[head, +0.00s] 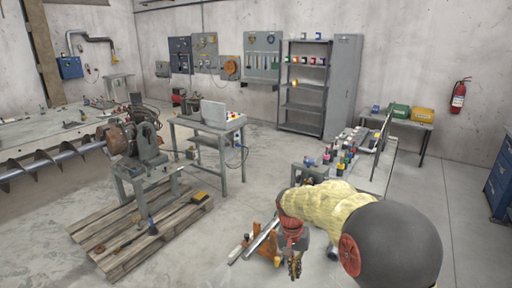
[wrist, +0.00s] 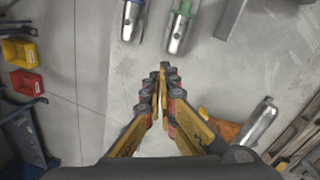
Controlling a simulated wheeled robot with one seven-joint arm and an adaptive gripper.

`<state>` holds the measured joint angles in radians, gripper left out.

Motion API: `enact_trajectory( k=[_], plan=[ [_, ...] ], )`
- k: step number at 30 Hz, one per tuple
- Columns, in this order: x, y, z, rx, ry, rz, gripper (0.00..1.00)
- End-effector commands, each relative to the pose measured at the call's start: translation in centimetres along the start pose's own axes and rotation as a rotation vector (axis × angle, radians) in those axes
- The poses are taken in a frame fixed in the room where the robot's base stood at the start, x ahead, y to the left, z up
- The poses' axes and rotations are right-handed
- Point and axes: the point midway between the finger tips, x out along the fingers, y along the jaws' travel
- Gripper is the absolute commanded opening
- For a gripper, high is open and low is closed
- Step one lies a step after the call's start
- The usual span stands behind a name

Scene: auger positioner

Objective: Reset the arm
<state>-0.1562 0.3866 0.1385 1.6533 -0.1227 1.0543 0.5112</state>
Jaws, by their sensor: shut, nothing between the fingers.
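My gripper (head: 294,266) hangs low at the bottom of the head view, at the end of my arm in its pale yellow cover. In the wrist view my gripper (wrist: 164,72) has its fingertips together with nothing between them. Pale floor shows beyond the tips. My arm reaches in from the lower right of the head view and hides part of the floor and bench there.
An auger (head: 50,158) on a positioner stands left above a wooden pallet (head: 135,245). An orange stand with metal bars (head: 262,242) is close beside my gripper. A bench with bottles (head: 345,150) stands behind my arm. Floor between pallet and stand is clear.

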Motion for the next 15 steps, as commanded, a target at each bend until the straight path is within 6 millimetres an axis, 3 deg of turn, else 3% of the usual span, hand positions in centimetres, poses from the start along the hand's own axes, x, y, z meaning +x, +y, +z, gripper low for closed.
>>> enact_trajectory(
  k=[1, 6, 15],
  plan=[
    [-1.4, 1.1, 1.5, -0.042, 0.013, -0.016, 0.0],
    [-4.5, 4.0, 6.5, -0.19, 0.062, -0.062, 0.0],
    [-8.1, 8.8, 15.3, -0.341, 0.174, -0.12, 0.0]
  ],
)
